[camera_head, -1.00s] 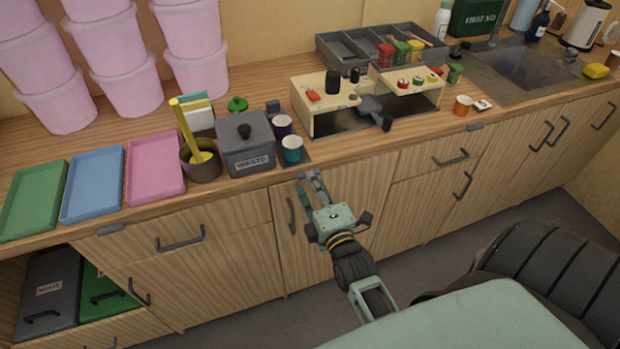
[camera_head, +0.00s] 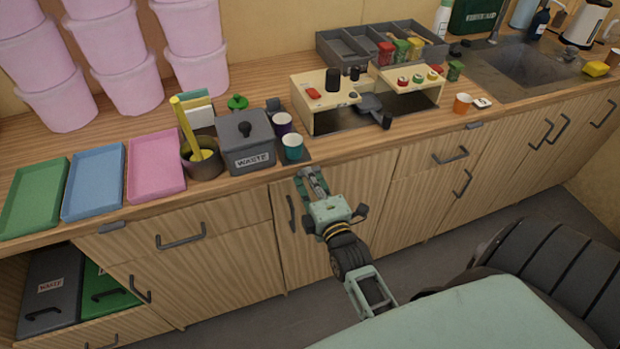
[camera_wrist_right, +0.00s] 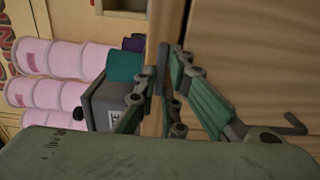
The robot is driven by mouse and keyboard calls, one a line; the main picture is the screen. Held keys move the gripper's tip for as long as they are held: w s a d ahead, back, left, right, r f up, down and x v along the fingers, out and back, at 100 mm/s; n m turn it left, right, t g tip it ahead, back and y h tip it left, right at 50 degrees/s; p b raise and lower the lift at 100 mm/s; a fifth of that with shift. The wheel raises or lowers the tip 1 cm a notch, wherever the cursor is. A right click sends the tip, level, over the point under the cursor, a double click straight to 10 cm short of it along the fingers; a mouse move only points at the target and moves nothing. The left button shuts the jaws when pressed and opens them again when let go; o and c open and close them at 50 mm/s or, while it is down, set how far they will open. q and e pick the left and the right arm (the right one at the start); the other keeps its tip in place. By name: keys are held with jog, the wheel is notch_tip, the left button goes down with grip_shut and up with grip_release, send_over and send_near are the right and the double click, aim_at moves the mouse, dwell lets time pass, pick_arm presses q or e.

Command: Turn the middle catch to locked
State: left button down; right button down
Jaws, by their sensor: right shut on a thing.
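My right gripper (camera_head: 311,178) is at the counter's front edge, below the teal cup, and is shut on the middle catch. In the right wrist view, the catch (camera_wrist_right: 163,58) shows as a thin dark grey bar at the wooden edge, between the green fingers of the gripper (camera_wrist_right: 165,92). In the head view the fingers mostly hide this catch, so I cannot tell its exact angle. Two other grey catches lie along the same edge, a left one (camera_head: 112,227) and a right one (camera_head: 475,125). My left gripper is not in view.
The teal cup (camera_head: 292,147) and the grey waste bin (camera_head: 246,145) stand on the counter just above the gripper. A cabinet door handle (camera_head: 292,213) is just left of the gripper. The floor in front of the cabinets is clear near my arm.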

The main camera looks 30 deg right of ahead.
jog(key=shift+m, duration=0.4)
jog(key=shift+w+a+f+m+p, duration=0.15)
jog(key=shift+m+p, duration=0.5)
jog(key=shift+m, duration=2.2)
jog(key=shift+s+a+f+m+p, duration=0.1)
jog(key=shift+a+f+m+p, duration=0.35)
jog(key=shift+m, duration=2.45)
jog(key=shift+w+f+m+p, duration=0.1)
jog(key=shift+m+p, duration=0.7)
jog(key=shift+m, duration=2.05)
jog(key=c, duration=1.8)
grip_release()
jog(key=shift+c, duration=0.2)
jog(key=shift+r, duration=0.1)
